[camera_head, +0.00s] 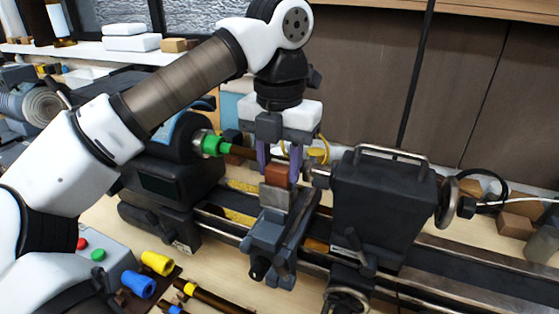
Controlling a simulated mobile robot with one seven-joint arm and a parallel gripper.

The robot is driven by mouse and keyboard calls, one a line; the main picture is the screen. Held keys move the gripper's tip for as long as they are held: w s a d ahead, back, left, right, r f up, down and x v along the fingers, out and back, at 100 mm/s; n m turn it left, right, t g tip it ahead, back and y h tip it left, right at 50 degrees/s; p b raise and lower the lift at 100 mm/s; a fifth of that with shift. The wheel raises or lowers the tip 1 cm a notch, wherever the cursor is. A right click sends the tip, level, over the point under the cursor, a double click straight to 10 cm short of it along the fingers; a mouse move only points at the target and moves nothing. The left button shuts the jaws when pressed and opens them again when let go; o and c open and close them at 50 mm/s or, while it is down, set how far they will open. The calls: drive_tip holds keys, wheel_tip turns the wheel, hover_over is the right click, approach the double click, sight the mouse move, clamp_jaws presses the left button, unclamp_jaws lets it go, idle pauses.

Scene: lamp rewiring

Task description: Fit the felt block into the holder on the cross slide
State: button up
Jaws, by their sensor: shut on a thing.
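My gripper (279,171) points down over the middle of the lathe, its purple fingers shut on a reddish-brown felt block (277,175). The block sits directly above the holder (275,197), a grey metal piece on top of the dark cross slide (267,233). The block's lower edge meets the holder's upper edge in this view. I cannot tell whether it is inside the holder, resting on it, or just behind it.
The headstock with a green chuck piece (211,144) stands close left of my gripper. The dark tailstock (384,208) stands close right, its metal tip near the fingers. Yellow (157,262) and blue (139,284) handled parts lie at the front left, beside a button box (88,262).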

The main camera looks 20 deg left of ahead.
drive_tip(key=shift+f+b, duration=0.5)
drive_tip(key=shift+f, duration=0.2)
drive_tip(key=o, duration=1.1)
drive_tip(key=shift+c, duration=0.2)
wheel_tip(320, 180, up, 10)
drive_tip(key=p, duration=0.7)
drive_tip(key=shift+f, duration=0.15)
drive_tip(key=shift+r, duration=1.15)
